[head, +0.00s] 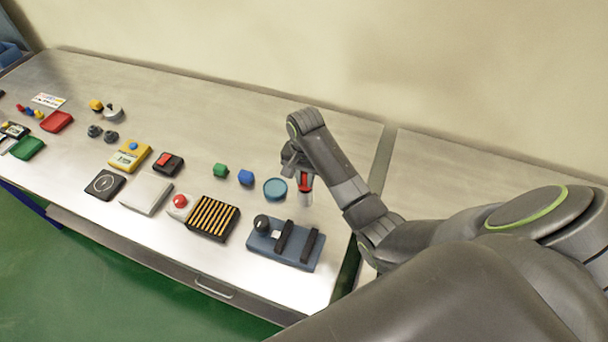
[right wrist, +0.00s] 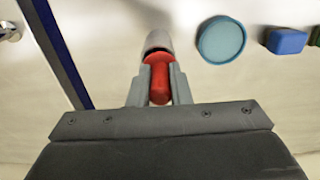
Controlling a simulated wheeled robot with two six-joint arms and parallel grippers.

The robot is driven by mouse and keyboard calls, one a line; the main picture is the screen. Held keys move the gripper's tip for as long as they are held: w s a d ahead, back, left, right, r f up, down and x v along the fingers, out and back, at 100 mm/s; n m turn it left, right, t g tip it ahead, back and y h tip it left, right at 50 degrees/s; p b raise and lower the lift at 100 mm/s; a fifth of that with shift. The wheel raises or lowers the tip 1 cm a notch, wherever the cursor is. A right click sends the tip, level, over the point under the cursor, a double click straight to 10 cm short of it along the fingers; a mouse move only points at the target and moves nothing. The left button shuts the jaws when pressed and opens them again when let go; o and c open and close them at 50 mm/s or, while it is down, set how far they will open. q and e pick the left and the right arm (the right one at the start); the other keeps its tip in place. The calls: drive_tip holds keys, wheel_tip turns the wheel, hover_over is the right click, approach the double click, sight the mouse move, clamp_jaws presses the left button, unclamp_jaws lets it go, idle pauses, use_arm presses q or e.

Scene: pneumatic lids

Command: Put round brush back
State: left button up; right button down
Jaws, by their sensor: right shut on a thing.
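My right gripper (head: 301,172) is shut on a red-handled thing with a pale grey round end, which I take to be the round brush (head: 306,197). It is held over the right part of the table, just right of a round teal dish (head: 275,189). In the right wrist view the red handle of the brush (right wrist: 160,82) sits between my two fingers (right wrist: 160,70), its grey end pointing away. Its bristles cannot be made out. I cannot tell whether its end touches the table. My left gripper is not in view.
A blue-grey base (head: 262,246) with black bars stands in front of the brush. A blue block (head: 246,177), a green block (head: 221,170) and a black-and-yellow striped tray (head: 213,217) lie to the left. The table behind the gripper is clear. A second table surface (head: 440,165) lies right.

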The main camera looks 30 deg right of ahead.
drive_tip(key=shift+s+a+f, duration=0.1)
drive_tip(key=shift+s, duration=0.25)
drive_tip(key=shift+w+f, duration=0.1)
drive_tip(key=shift+f, duration=0.2)
drive_tip(key=c, duration=1.3)
unclamp_jaws()
drive_tip(key=shift+w, duration=0.1)
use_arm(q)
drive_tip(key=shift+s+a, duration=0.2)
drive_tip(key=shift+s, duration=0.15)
